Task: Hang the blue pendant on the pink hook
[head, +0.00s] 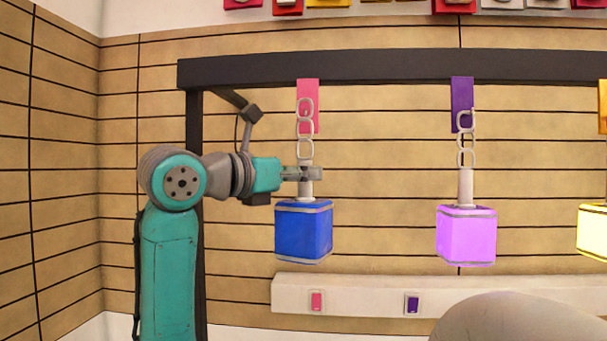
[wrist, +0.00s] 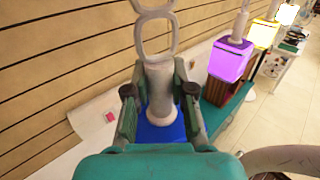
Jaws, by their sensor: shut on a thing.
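The blue pendant (head: 303,231) is a blue cube with a pale stem and a chain of links above it. My gripper (head: 302,174) is shut on its stem, and the pendant is upright. In the wrist view my gripper (wrist: 160,98) has its fingers on both sides of the pale stem (wrist: 159,85), with part of the blue cube (wrist: 160,133) below. The pink hook plate (head: 308,92) is on the dark bar, and the top chain link (head: 305,105) overlaps it in the head view. I cannot tell whether the link is on the hook.
A lit purple pendant (head: 466,235) hangs at the purple hook plate (head: 462,90) to the right. A lit yellow pendant (head: 594,230) is at the right edge. The dark bar (head: 380,67) runs across the top. A white ledge (head: 365,292) has pink and purple switches.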

